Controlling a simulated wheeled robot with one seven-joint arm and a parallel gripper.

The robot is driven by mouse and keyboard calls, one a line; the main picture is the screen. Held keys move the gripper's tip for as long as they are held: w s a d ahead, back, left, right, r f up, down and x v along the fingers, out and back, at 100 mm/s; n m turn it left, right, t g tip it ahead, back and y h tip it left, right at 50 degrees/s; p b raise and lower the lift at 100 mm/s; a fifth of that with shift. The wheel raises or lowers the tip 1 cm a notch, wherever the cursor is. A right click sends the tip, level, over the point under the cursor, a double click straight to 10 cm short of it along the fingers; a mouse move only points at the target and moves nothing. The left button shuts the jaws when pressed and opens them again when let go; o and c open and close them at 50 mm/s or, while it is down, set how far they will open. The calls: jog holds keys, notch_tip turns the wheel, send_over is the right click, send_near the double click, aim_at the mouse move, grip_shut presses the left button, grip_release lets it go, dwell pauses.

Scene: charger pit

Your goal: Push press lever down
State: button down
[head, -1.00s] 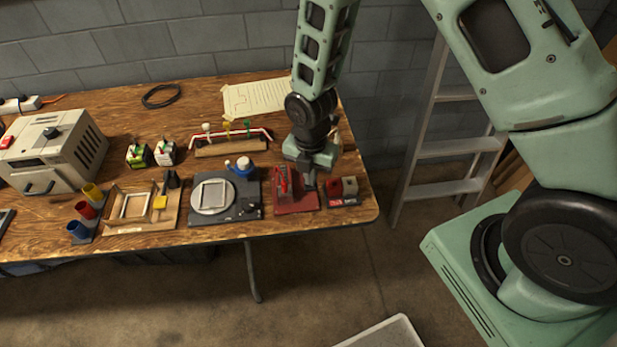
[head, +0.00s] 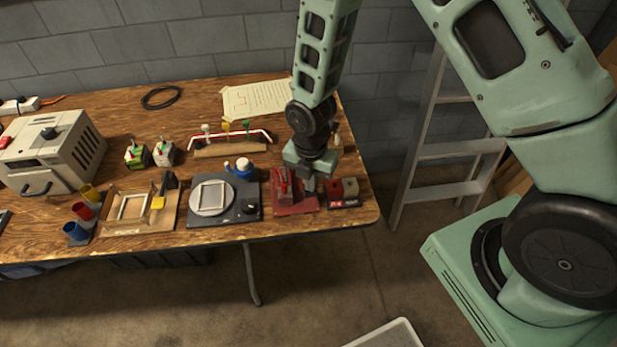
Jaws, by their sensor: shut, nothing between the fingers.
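The press is a small red device on a red base (head: 296,209) near the front right of the wooden table. Its upright red part, which seems to carry the lever (head: 282,180), stands on the left of the base. My gripper (head: 309,186) is shut and empty, pointing down over the right side of the press. It is close to the lever, but I cannot tell whether it touches it. My gripper and wrist hide the back of the press.
A small block holder with a red and a grey block (head: 343,192) stands just right of the press. A dark plate with a round disc (head: 226,214) is on the left. The table's right edge is near. A ladder (head: 440,150) leans beyond it.

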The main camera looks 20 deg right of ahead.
jog(key=shift+f+b, duration=0.5)
jog(key=shift+f, duration=0.4)
jog(key=shift+r, duration=0.2)
jog(key=shift+r+p, duration=3.45)
jog(key=shift+r, duration=0.5)
jog(key=s+a+r+m, duration=0.3)
jog(key=s+r+m, duration=0.3)
jog(key=r, duration=0.3)
jog(key=s+a+r+m, duration=0.3)
jog(key=s+r+m, duration=0.35)
jog(key=r, duration=0.25)
jog(key=s+r+m, duration=0.5)
jog(key=s+m, duration=0.2)
jog(key=s, duration=0.1)
jog(key=shift+s+r+y, duration=0.2)
jog(key=shift+s+y, duration=0.05)
jog(key=shift+y, duration=0.05)
